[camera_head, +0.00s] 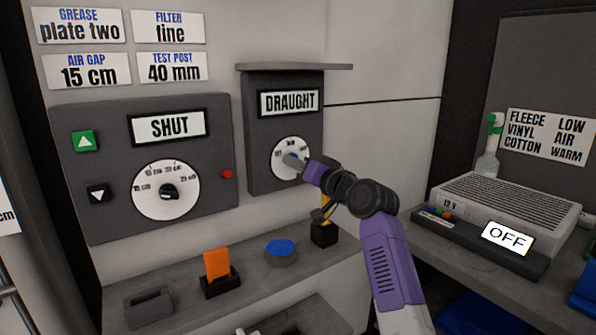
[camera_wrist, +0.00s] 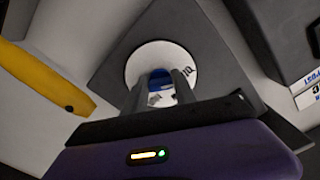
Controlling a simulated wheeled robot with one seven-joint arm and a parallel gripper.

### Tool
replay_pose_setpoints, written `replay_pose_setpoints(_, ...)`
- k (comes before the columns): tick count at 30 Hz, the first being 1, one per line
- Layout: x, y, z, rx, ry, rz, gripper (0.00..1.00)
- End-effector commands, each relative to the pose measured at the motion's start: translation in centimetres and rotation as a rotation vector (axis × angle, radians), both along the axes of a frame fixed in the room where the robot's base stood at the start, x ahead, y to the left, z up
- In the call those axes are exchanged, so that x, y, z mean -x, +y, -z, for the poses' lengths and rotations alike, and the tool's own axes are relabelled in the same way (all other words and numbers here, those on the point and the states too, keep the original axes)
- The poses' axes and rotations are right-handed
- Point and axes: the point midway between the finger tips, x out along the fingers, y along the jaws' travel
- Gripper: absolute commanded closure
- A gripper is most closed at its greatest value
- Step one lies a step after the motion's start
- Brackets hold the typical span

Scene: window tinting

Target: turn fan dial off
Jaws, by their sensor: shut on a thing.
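The fan dial (camera_head: 279,163) is a round white plate with a blue knob, on a dark grey panel (camera_head: 259,135) labelled DRAUGHT. My gripper (camera_head: 294,161) reaches it from the lower right, its fingers at the knob. In the wrist view the white dial (camera_wrist: 139,62) faces my gripper (camera_wrist: 162,90), and the blue knob (camera_wrist: 160,82) sits between the two fingers. The gripper is shut on the knob. The fingers hide part of the dial's markings, so its setting cannot be read.
A larger dial panel (camera_head: 216,147) labelled SHUT is to the left. A shelf (camera_head: 185,305) below bears an orange block (camera_head: 217,264), a blue-topped disc (camera_head: 281,247) and a yellow-handled item (camera_head: 326,212). A grey vented unit (camera_head: 510,205) with an OFF display stands right.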

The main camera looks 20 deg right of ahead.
Motion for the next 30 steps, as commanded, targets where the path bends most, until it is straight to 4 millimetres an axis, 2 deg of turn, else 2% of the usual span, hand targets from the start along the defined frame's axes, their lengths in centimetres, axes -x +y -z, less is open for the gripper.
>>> replay_pose_setpoints(19,-0.01,0.03,0.24,0.047,-0.010,-0.002,1.00)
replay_pose_setpoints(20,-0.01,0.03,0.25,0.047,-0.010,-0.002,0.61)
replay_pose_setpoints(22,-0.01,0.03,0.22,0.047,-0.011,-0.001,0.48)
replay_pose_setpoints(30,-0.01,0.00,0.09,0.045,-0.013,-0.001,0.45)
